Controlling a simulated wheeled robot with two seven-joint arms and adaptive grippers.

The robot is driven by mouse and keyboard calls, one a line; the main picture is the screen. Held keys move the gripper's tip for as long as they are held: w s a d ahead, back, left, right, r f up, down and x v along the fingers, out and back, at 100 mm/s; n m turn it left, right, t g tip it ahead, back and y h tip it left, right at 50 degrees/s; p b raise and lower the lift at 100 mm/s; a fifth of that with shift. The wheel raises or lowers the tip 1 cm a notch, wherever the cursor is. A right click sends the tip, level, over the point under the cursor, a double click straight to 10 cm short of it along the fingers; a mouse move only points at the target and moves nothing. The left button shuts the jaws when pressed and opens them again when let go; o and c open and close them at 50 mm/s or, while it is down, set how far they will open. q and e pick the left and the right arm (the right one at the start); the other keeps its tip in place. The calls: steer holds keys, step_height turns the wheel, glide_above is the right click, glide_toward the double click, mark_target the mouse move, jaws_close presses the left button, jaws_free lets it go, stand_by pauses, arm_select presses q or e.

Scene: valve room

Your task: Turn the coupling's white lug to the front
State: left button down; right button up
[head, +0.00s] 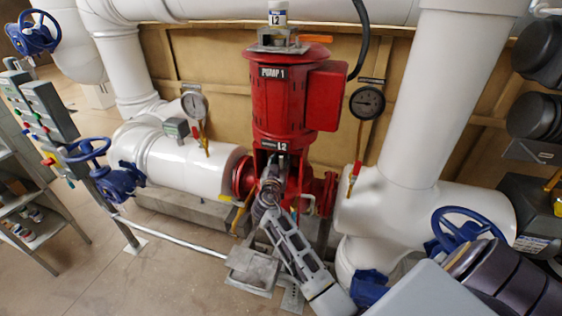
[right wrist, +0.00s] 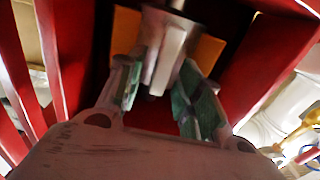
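The red pump marked PUMP 1 (head: 283,100) stands in the middle of the head view. My right gripper (head: 272,172) reaches into the opening below its motor, and hides most of the coupling there. In the right wrist view, the white lug (right wrist: 170,55) stands out from the grey coupling (right wrist: 150,72), facing the camera. My right gripper's two green-padded fingers (right wrist: 163,85) are apart, one on each side of the lug. I cannot tell whether their tips touch the coupling. My left gripper is not in view.
Red frame bars (right wrist: 265,65) of the pump stand close on both sides of my right gripper. White pipes (head: 180,165) flank the pump. Blue handwheels (head: 465,228) and a gauge (head: 367,103) are nearby. Open floor (head: 110,260) lies at the front left.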

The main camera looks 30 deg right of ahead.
jaws_close()
stand_by(0.3)
steer(key=shift+w+a+m+g+h+b, duration=0.2)
steer(key=shift+m+g+h+b, duration=0.25)
steer(key=shift+b, duration=1.3)
steer(key=shift+g+b, duration=0.25)
steer(key=shift+b, duration=0.25)
jaws_free()
